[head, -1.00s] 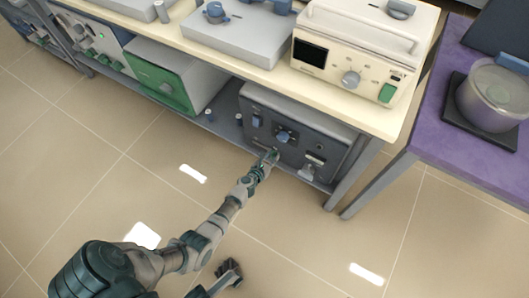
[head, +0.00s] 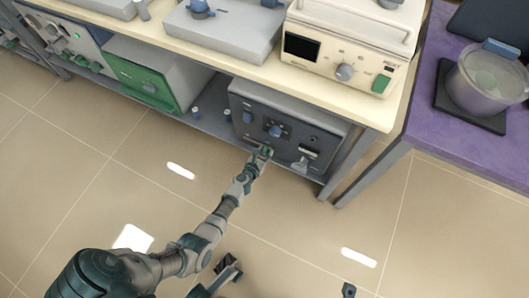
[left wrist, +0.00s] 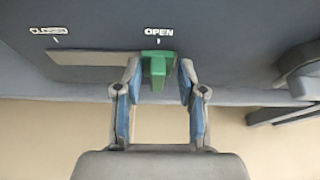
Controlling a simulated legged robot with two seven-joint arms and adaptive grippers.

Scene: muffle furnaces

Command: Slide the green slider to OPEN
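The green slider (left wrist: 157,68) sits directly below the OPEN label (left wrist: 159,31) in the left wrist view, at the right end of a pale horizontal slot (left wrist: 95,59). The CLOSED label (left wrist: 49,30) is above the slot's left end. My left gripper (left wrist: 160,75) is open, with one finger on each side of the slider and a narrow gap visible, clearest on the right. In the head view my left gripper (head: 262,154) is at the lower front of the dark grey furnace (head: 285,125). Dark parts at the bottom edge (head: 228,267) may be my right gripper; its state is unclear.
The furnace stands on a low shelf beneath a cream bench (head: 262,72). A blue knob (head: 275,131) is on its front. A green-fronted box (head: 145,82) is to the left. A table leg (head: 345,165) is at the right. The tiled floor in front is open.

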